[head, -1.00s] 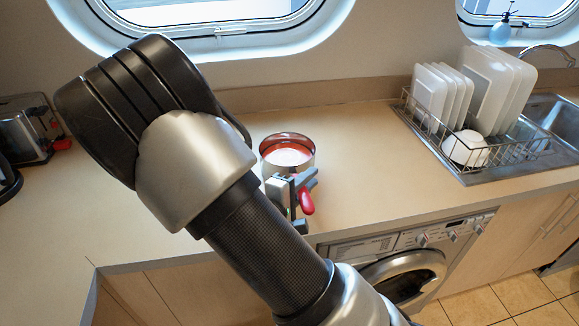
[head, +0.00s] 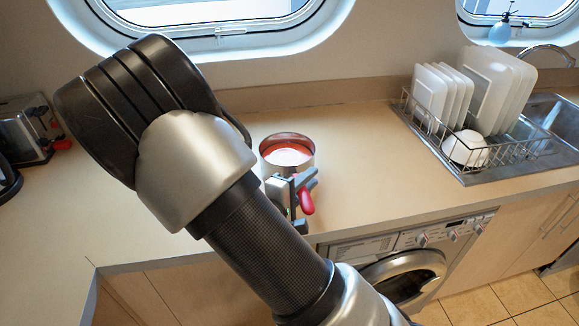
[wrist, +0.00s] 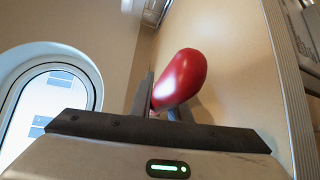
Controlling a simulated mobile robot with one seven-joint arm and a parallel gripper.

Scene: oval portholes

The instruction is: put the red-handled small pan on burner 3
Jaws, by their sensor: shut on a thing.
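The small pan (head: 287,156) is on the worktop in the head view, steel outside and reddish inside with a pale bottom. Its red handle (head: 306,202) points toward the front edge. My gripper (head: 292,190) is at the handle, between the pan body and the handle's end, and is shut on it. In the wrist view the red handle (wrist: 180,78) sticks out past my gripper's fingers (wrist: 160,105). The pan body does not show in the wrist view. Whether the pan touches the worktop I cannot tell. No burner is in view.
The worktop (head: 365,150) is clear around the pan. A dish rack (head: 450,140) with white plates and a bowl stands at right by the sink (head: 550,120). A toaster (head: 25,130) stands at far left. A washing machine (head: 400,270) is below the front edge.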

